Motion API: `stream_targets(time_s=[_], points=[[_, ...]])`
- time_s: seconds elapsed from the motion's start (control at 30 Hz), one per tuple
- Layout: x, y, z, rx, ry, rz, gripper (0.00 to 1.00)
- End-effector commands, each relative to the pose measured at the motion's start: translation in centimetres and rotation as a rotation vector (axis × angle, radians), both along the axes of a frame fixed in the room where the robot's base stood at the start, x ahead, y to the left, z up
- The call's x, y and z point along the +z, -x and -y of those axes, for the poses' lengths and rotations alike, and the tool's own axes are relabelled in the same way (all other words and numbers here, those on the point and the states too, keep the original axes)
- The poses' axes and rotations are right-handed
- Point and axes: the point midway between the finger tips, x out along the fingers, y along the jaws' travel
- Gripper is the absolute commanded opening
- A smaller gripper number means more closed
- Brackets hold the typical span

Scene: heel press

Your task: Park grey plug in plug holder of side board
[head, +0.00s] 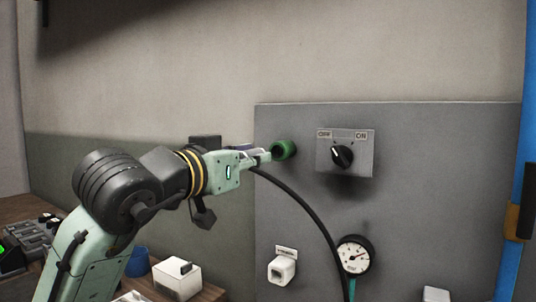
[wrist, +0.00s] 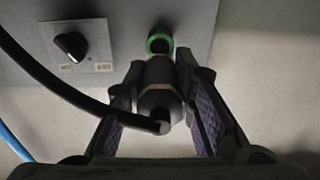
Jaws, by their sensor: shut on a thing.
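My gripper (head: 262,156) reaches across to the grey board and is shut on the grey plug (wrist: 160,88). In the wrist view the plug sits between both finger pads, with a black cable (wrist: 62,88) leaving its near end. The plug's far end lines up with a green-ringed socket (wrist: 160,43), also seen in the head view (head: 284,150). I cannot tell whether its tip is in the socket.
A black rotary switch (head: 341,156) marked OFF and ON is right of the socket. A round gauge (head: 354,254) is low on the board (head: 440,185). The cable hangs down past the gauge. A white box (head: 177,277) and blue cup (head: 137,262) stand on the bench.

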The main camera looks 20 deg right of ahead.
Motion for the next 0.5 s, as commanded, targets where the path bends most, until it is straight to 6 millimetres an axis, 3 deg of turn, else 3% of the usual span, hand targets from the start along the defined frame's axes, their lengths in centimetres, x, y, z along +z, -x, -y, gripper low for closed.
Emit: stream_targets(time_s=[0.33, 0.5], points=[[0.0, 1.0, -1.3, 0.001, 0.000, 0.001, 0.00], [-1.2, 1.0, -1.3, 0.000, 0.000, 0.000, 0.00]])
